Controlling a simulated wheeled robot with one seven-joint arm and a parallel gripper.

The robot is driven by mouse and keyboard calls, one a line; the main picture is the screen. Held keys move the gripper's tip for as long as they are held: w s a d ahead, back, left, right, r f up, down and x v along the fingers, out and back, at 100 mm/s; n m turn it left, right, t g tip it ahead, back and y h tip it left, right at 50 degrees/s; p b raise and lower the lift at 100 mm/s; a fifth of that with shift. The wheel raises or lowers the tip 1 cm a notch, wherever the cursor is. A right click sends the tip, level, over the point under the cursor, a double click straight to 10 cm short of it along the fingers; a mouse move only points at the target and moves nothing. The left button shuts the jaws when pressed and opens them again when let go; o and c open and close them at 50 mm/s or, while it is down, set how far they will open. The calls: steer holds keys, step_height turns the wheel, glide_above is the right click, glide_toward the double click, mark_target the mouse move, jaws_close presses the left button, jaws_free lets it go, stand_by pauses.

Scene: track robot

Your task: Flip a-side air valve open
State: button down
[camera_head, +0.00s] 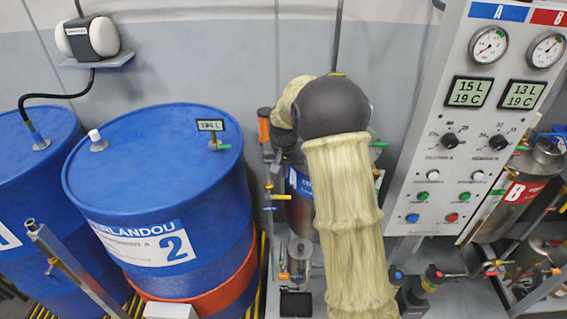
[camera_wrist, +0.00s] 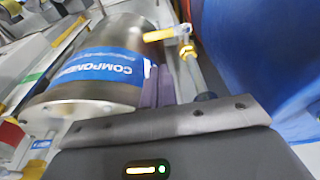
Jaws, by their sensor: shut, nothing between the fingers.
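The A-side tank is a steel cylinder with a blue label; in the wrist view the tank (camera_wrist: 95,85) lies across the left, its label reading "COMPONENT". In the head view the tank (camera_head: 299,212) is partly hidden behind my arm. A small valve with a yellow lever (camera_wrist: 160,35) and brass body sits on a pipe beside the tank's far end. My gripper (camera_wrist: 158,84) is shut and empty, close beside the tank, short of the yellow lever.
Blue drums (camera_head: 160,165) stand to the left; a blue surface also fills the right of the wrist view. The control panel (camera_head: 400,195) with gauges and displays is on the right. The B-side tank (camera_head: 515,200) stands beyond it. Pipes crowd the space around the tank.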

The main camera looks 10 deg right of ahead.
mark_target(285, 196)
steer(key=x, duration=0.2)
steer(key=s+x, duration=0.1)
steer(key=x, duration=0.2)
steer(key=p+x, duration=0.1)
steer(key=x, duration=0.2)
steer(key=shift+s+a+f, duration=0.2)
steer(key=shift+s+a, duration=0.05)
steer(key=shift+s, duration=0.05)
steer(key=shift+w+f+y, duration=0.1)
steer(key=shift+f+y, duration=0.05)
steer(key=shift+y, duration=0.15)
steer(key=shift+d, duration=0.3)
steer(key=shift+f, duration=0.1)
